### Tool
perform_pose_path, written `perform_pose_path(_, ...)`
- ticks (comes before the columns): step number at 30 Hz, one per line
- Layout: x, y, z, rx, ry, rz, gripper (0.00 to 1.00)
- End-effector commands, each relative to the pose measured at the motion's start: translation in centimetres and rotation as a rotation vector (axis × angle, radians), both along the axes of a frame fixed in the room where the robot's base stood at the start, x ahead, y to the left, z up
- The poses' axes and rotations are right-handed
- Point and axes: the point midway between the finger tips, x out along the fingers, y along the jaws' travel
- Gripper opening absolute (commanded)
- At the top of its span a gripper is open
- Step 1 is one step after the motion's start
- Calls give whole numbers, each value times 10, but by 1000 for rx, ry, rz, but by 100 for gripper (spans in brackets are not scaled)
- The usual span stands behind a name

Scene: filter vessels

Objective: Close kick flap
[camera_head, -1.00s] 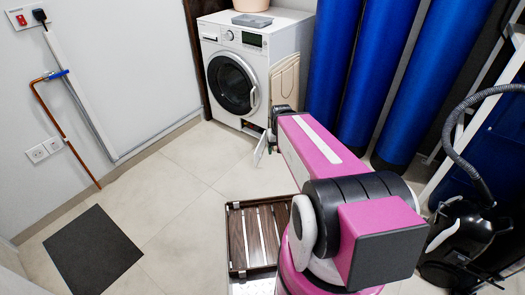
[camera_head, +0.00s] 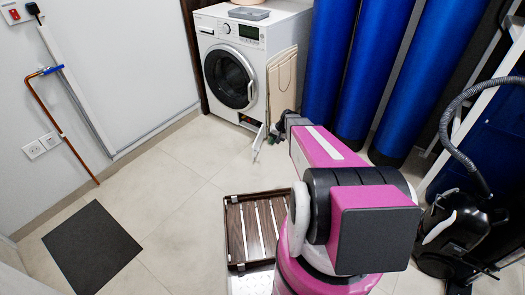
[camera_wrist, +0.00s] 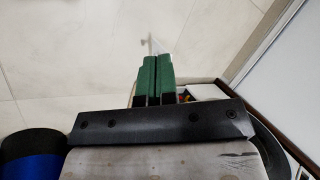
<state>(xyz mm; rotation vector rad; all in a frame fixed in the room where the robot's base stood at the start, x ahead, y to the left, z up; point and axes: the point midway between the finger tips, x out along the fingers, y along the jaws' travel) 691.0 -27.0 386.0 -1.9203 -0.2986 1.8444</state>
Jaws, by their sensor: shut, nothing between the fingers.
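The kick flap (camera_head: 259,142) is a small white panel at the lower front corner of the white washing machine (camera_head: 238,62). It stands swung out from the machine's base, with a dark opening behind it. My gripper (camera_head: 275,136) is low beside the flap, on its right. In the wrist view my gripper's green fingers (camera_wrist: 152,62) are pressed together and empty. A thin pale edge just beyond their tips, likely the flap (camera_wrist: 153,45), shows there; whether they touch is unclear. The opening in the machine's base (camera_wrist: 202,91) lies right of the fingers.
Tall blue cylinders (camera_head: 385,75) stand right of the machine. A beige cloth or board (camera_head: 282,88) hangs on its side. A brown slatted rack (camera_head: 256,232) lies on the floor near my base. A black vacuum cleaner (camera_head: 447,235) stands at right. The floor left of the flap is clear.

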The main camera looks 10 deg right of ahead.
Motion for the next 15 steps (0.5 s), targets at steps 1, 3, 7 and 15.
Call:
perform_pose_path(1,33,-12,-32,44,-6,-30,0)
perform_pose_path(3,61,-24,-62,105,-22,-71,0)
perform_pose_path(7,104,-48,-117,203,-53,-146,0)
perform_pose_path(15,146,-81,-180,314,-101,-251,0)
